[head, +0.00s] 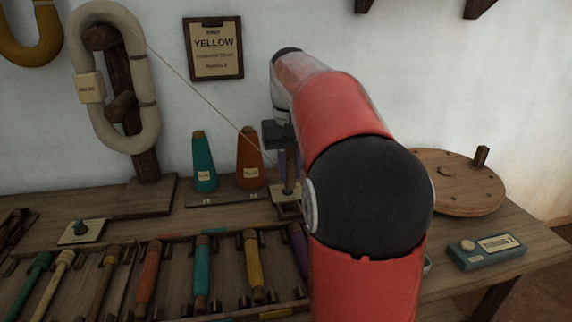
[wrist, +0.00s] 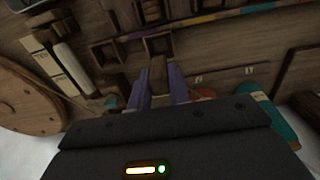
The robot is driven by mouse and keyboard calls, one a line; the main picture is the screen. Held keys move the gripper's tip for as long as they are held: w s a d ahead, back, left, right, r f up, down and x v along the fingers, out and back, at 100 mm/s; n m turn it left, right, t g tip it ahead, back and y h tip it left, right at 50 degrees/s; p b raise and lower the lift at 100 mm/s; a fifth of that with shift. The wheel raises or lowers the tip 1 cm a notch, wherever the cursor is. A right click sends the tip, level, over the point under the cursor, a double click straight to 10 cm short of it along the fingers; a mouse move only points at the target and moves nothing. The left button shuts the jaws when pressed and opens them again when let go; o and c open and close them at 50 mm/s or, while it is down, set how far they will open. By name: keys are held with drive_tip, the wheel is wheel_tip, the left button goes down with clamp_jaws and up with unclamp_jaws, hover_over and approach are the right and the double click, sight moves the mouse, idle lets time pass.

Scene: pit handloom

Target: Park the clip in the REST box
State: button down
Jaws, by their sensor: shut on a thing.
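My gripper (head: 287,165) is above the back of the bench, partly hidden by my red arm in the head view. In the wrist view its purple fingers (wrist: 158,85) are shut on a brown clip (wrist: 158,70). A thin thread runs from the wall skein down towards the gripper. Small open wooden boxes show beyond the clip, one left of it (wrist: 105,55) and one almost in line with it (wrist: 158,44). No REST label is readable on either. In the head view a pale box (head: 284,197) sits just below the gripper; its inside is unclear.
A cream skein (head: 148,115) hangs on a wooden post. Teal (head: 203,165) and orange (head: 249,160) cones stand left of the gripper. Several coloured bobbins lie in a front rack (head: 180,238). A round wooden disc (head: 460,195) and a teal box (head: 490,255) are at right. A YELLOW sign (head: 214,60) hangs behind.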

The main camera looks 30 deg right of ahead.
sight(290, 187)
wheel_tip(290, 187, down, 4)
drive_tip(key=b, duration=0.4)
drive_tip(key=shift+f, duration=0.2)
drive_tip(key=shift+f+b, duration=0.85)
drive_tip(key=shift+f, duration=0.8)
drive_tip(key=c, duration=0.9)
unclamp_jaws()
wheel_tip(290, 187, up, 8)
drive_tip(key=p, duration=0.8)
drive_tip(key=shift+r, duration=0.1)
